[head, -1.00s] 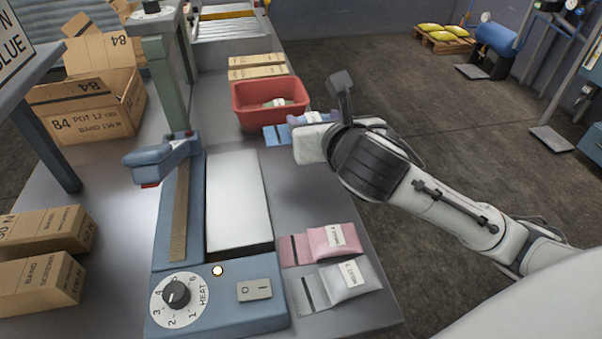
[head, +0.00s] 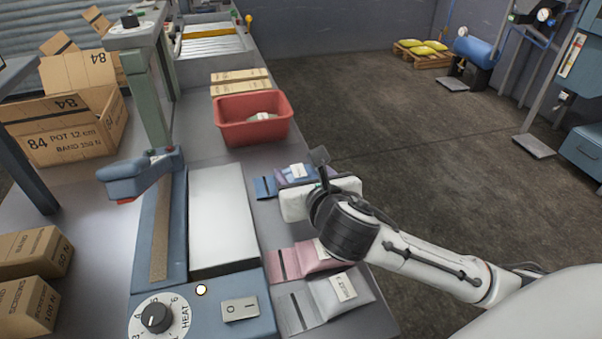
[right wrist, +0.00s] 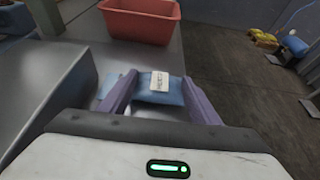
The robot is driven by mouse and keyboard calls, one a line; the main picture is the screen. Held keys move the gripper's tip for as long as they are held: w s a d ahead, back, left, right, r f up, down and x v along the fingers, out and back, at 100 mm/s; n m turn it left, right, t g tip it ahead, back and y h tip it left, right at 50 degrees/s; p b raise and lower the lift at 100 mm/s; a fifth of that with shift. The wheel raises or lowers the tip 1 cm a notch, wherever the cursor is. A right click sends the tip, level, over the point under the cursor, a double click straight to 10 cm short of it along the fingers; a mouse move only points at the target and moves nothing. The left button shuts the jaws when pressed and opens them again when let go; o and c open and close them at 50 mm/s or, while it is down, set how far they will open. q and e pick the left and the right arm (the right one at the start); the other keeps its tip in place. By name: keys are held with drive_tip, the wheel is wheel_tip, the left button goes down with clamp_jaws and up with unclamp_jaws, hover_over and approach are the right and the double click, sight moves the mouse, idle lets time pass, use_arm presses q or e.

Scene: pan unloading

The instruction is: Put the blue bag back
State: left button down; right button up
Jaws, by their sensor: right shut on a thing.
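The blue bag (head: 264,187), with a white label, is by the right edge of the bench, between the red bin and the pink bag. It also shows in the right wrist view (right wrist: 171,97), between the two purple fingers. My right gripper (right wrist: 158,100) is shut on the blue bag. In the head view my right gripper (head: 298,176) partly hides the bag. I cannot tell whether the bag touches the bench. The pink bag (head: 305,260) and the grey bag (head: 338,292) lie side by side nearer me. My left gripper is not in view.
The red bin (head: 229,133) stands beyond the blue bag with an item inside. The blue sealing machine (head: 251,317), with a pale flat plate (head: 222,215), is left of the bags. Small cartons (head: 240,88) lie behind the bin. The bench's right edge is close.

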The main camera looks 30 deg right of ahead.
drive_tip(key=shift+f, duration=0.1)
drive_tip(key=o, duration=1.2)
drive_tip(key=v, duration=0.6)
drive_tip(key=shift+s+r+p, duration=0.15)
drive_tip(key=shift+r+p, duration=0.15)
drive_tip(key=shift+p, duration=0.05)
drive_tip(key=p+v, duration=0.4)
drive_tip(key=v, duration=0.1)
drive_tip(key=shift+d+r, duration=0.1)
drive_tip(key=shift+r, duration=0.05)
drive_tip(key=shift+s+p, duration=0.2)
drive_tip(key=shift+p, duration=0.35)
